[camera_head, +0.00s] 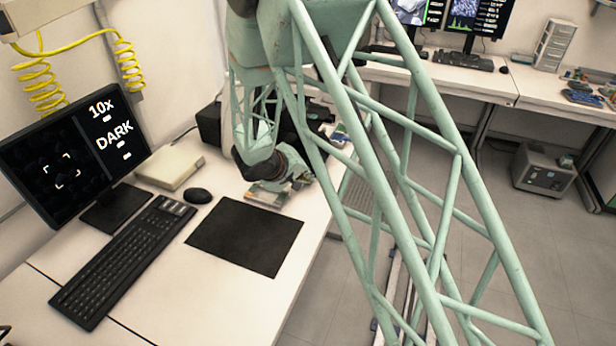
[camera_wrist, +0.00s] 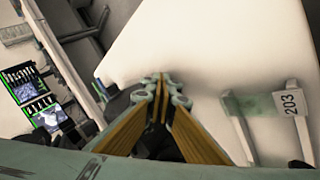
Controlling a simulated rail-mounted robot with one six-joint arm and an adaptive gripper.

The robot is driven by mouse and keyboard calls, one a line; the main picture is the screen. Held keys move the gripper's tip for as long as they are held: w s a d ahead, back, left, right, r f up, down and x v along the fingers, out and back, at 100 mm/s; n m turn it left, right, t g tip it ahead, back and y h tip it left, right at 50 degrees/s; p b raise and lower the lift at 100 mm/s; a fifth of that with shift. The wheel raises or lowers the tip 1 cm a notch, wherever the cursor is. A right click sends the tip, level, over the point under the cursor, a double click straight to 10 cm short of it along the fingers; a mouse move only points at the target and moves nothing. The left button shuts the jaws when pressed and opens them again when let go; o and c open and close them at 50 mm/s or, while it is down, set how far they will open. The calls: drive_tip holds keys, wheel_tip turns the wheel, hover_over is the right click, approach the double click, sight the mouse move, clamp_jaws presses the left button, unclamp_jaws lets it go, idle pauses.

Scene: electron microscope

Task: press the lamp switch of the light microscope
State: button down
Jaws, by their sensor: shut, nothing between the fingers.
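My gripper (camera_wrist: 160,88) is shut and empty in the wrist view, its fingertips together in front of a large pale surface. In the head view my green lattice arm bends down over the desk, and its wrist is low above the desk's far part; the fingertips cannot be made out there. A black body (camera_head: 209,126), perhaps part of the light microscope, shows left of the arm and is mostly hidden by it. I cannot make out the lamp switch in either view. A monitor (camera_head: 62,165) at the left reads "10x" and "DARK".
On the desk are a black keyboard (camera_head: 122,262), a mouse (camera_head: 198,196), a dark mat (camera_head: 245,236) and a pale flat box (camera_head: 170,167). In the wrist view, a bracket labelled 203 (camera_wrist: 290,104) stands at the right and screens (camera_wrist: 24,92) at the left.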

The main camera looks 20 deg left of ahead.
drive_tip(key=shift+s+b, duration=0.4)
drive_tip(key=shift+b, duration=0.3)
drive_tip(key=shift+s, duration=0.1)
idle(0.4)
drive_tip(key=shift+s+a, duration=0.2)
drive_tip(key=shift+s, duration=1.3)
drive_tip(key=shift+s+a, duration=0.15)
drive_tip(key=shift+s, duration=1.3)
